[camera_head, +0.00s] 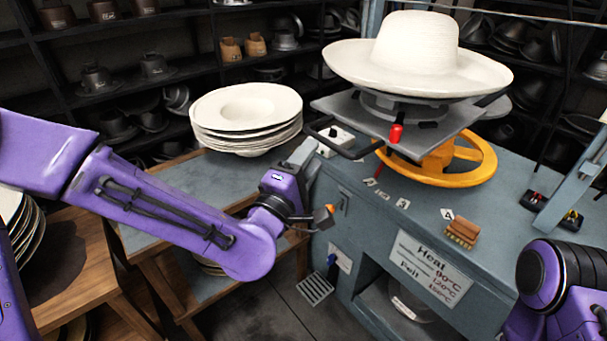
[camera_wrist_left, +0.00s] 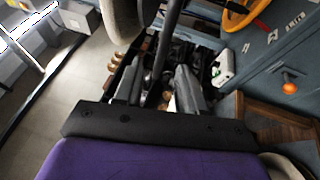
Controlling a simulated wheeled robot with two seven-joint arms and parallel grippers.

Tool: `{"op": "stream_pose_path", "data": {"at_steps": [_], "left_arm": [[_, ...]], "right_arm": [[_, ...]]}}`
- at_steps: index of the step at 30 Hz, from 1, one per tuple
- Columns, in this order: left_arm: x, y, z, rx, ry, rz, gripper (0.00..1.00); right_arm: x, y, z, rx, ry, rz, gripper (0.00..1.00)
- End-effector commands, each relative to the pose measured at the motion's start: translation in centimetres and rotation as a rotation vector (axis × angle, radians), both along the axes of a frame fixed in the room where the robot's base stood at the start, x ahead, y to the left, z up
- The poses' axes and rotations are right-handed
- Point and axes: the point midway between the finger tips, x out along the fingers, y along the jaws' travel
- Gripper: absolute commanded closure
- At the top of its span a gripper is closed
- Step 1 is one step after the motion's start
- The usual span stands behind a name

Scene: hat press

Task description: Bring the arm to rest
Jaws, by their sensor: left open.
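My left arm comes in from the left of the head view and reaches in front of the hat press. Its gripper (camera_head: 305,158) is beside the left front edge of the press, between the press and the stack of pale hat blanks (camera_head: 246,115). In the left wrist view the two grey fingers of the left gripper (camera_wrist_left: 161,85) stand apart, with nothing seen held between them. Part of my purple and black right arm shows at the lower right of the head view; its gripper is out of the picture.
The grey press table (camera_head: 400,190) carries a cream wide-brimmed hat (camera_head: 415,60) on its plate and a yellow handwheel (camera_head: 470,165). A black bar handle (camera_head: 352,152), a white control box (camera_head: 337,138) and an orange knob (camera_head: 330,208) are close to the left gripper. A brush (camera_head: 462,231) lies on the table.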

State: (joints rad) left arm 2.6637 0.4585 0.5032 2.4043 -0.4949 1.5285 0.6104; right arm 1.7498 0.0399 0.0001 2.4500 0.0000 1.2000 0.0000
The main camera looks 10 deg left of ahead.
Motion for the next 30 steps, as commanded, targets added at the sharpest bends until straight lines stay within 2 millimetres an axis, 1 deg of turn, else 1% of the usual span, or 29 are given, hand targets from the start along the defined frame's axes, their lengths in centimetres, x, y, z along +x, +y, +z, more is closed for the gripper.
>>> {"op": "stream_pose_path", "data": {"at_steps": [1,2,3,6,19,20,22,23,24,25,26,27,28,29,30], "left_arm": [[-1.0,0.2,-0.2,0.0,0.0,-0.002,0.6],[-1.5,0.3,0.1,0.002,0.003,-0.001,0.6],[-2.0,0.5,0.0,0.004,0.002,-0.001,0.6],[-2.8,0.7,-0.3,0.002,0.002,-0.001,0.6],[-3.0,0.8,-0.6,0.003,0.0,0.0,0.6],[-3.0,0.8,-0.6,0.013,-0.002,0.002,0.6],[-3.0,0.5,-1.1,0.109,0.006,0.007,0.6],[-2.6,1.0,-2.1,0.193,0.031,0.028,0.6],[-2.2,2.0,-4.6,0.316,0.092,0.06,0.6],[-2.1,2.7,-6.9,0.392,0.147,0.073,0.6],[-2.2,3.5,-9.4,0.465,0.21,0.081,0.6],[-2.6,4.6,-13.0,0.56,0.297,0.087,0.6],[-3.1,5.5,-15.6,0.627,0.363,0.086,0.6],[-3.8,6.4,-18.2,0.691,0.428,0.081,0.6],[-5.0,7.6,-21.5,0.772,0.514,0.072,0.6]], "right_arm": [[0.0,0.0,-0.2,0.0,0.0,0.0,0.57],[0.0,0.0,0.7,0.0,0.0,0.0,0.57],[0.0,0.0,1.1,0.0,0.0,0.0,0.57],[0.0,0.0,1.4,0.0,0.0,0.0,0.57],[0.0,0.0,1.3,0.0,0.0,0.0,0.57],[0.0,0.0,1.3,0.0,0.0,0.0,0.57],[0.0,0.0,1.3,0.0,0.0,0.0,0.57],[0.0,0.0,1.3,0.0,0.0,0.0,0.57],[0.0,0.0,1.2,0.0,0.0,0.0,0.57],[0.0,0.0,1.2,0.0,0.0,0.0,0.57],[0.0,0.0,1.2,0.0,0.0,0.0,0.57],[0.0,0.0,1.2,0.0,0.0,0.0,0.57],[0.0,0.0,1.2,0.0,0.0,0.0,0.57],[0.0,0.0,1.3,0.0,0.0,0.0,0.57],[0.0,0.0,1.3,0.0,0.0,0.0,0.57]]}}
